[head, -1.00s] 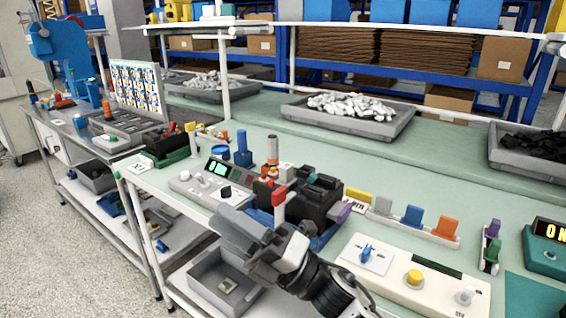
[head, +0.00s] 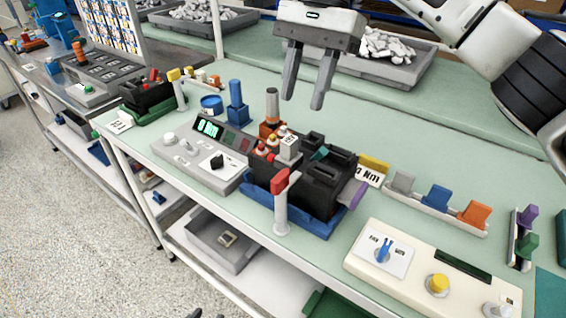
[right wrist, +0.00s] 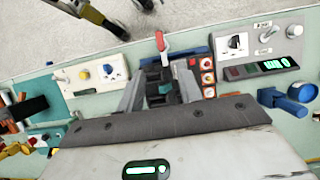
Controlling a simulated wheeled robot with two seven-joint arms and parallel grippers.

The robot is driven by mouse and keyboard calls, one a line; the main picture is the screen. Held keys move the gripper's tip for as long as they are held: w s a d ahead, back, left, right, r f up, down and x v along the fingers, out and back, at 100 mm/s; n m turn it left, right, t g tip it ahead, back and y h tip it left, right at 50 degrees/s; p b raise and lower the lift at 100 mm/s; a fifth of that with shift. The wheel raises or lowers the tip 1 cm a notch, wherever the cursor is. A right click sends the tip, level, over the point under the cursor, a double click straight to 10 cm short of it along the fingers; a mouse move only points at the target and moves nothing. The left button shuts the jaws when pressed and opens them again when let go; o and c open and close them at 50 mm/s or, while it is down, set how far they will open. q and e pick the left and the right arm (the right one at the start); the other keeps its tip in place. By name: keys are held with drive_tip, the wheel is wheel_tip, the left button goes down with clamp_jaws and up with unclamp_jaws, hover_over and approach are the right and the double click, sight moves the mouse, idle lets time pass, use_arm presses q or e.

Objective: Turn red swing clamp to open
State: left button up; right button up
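The red swing clamp (head: 281,184) is a red head on a white upright post. It stands at the front edge of the blue base (head: 325,222) that holds the black breaker block (head: 318,185). It also shows in the right wrist view (right wrist: 161,44), past the fingertips. My right gripper (head: 304,103) is open and empty, fingers pointing down, above and behind the block and apart from the clamp. Its spread fingers also show in the right wrist view (right wrist: 160,85). At the bottom edge of the head view, small dark tips may be my left gripper; they are too cropped to tell.
A grey control box (head: 200,155) with a green display stands left of the block. A cream switch panel (head: 405,280) is at the front right. A rack of coloured tabs (head: 435,200) and a purple piece (head: 352,194) are on the right. Bench behind the block is mostly clear.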

sight(282, 175)
drive_tip(key=p+x, duration=0.2)
drive_tip(key=x, duration=1.1)
drive_tip(key=shift+s+a+f, duration=0.1)
drive_tip(key=shift+f, duration=0.1)
drive_tip(key=shift+c, duration=0.2)
clamp_jaws()
